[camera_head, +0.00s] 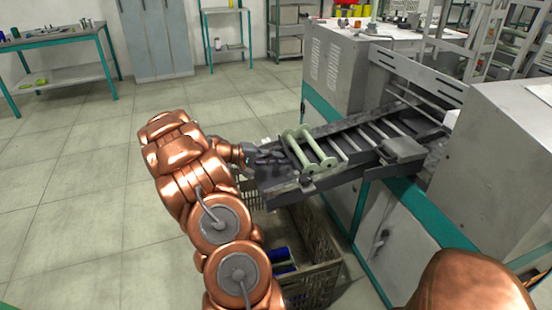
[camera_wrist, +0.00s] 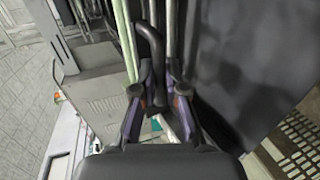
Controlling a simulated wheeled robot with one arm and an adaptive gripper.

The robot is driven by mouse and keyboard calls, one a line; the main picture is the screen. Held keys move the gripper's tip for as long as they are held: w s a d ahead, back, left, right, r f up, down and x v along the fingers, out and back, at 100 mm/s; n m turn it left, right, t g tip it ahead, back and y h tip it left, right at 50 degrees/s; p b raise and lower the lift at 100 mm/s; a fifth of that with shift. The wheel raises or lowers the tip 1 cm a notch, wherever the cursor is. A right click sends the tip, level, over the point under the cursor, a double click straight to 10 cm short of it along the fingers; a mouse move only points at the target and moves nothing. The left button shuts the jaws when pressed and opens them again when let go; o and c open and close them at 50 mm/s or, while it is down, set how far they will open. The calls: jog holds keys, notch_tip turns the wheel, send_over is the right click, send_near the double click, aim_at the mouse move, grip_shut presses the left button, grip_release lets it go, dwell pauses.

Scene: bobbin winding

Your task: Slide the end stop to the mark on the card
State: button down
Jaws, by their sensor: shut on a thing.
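A dark roller chute (camera_head: 345,150) slopes out from the machine. My gripper (camera_head: 270,163) is at its lower left end, beside a pale green bobbin (camera_head: 310,150) lying across the rollers. In the wrist view my gripper (camera_wrist: 158,92) has its two purple-grey fingers on either side of a dark curved handle (camera_wrist: 152,45), shut on it. I take this handle to be part of the end stop; the rest of the stop is hidden by the hand. I cannot make out the card or its mark in either view.
A crate (camera_head: 318,265) with blue spools stands on the floor under the chute's end. Grey machine housings (camera_head: 345,75) flank the chute. A workbench (camera_head: 60,45) and grey cabinets (camera_head: 155,40) stand at the back left. The tiled floor on the left is clear.

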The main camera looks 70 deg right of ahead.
jog(key=shift+w+a+f+b, duration=0.3)
jog(key=shift+w+a+b, duration=0.2)
jog(key=shift+w+a, duration=0.45)
jog(key=shift+w+a+f+b, duration=0.25)
jog(key=shift+w+a+b, duration=0.3)
jog(key=shift+w, duration=0.6)
jog(key=shift+a, duration=0.1)
jog(key=c, duration=0.5)
grip_release()
jog(key=shift+v, duration=3.95)
jog(key=shift+r, duration=0.1)
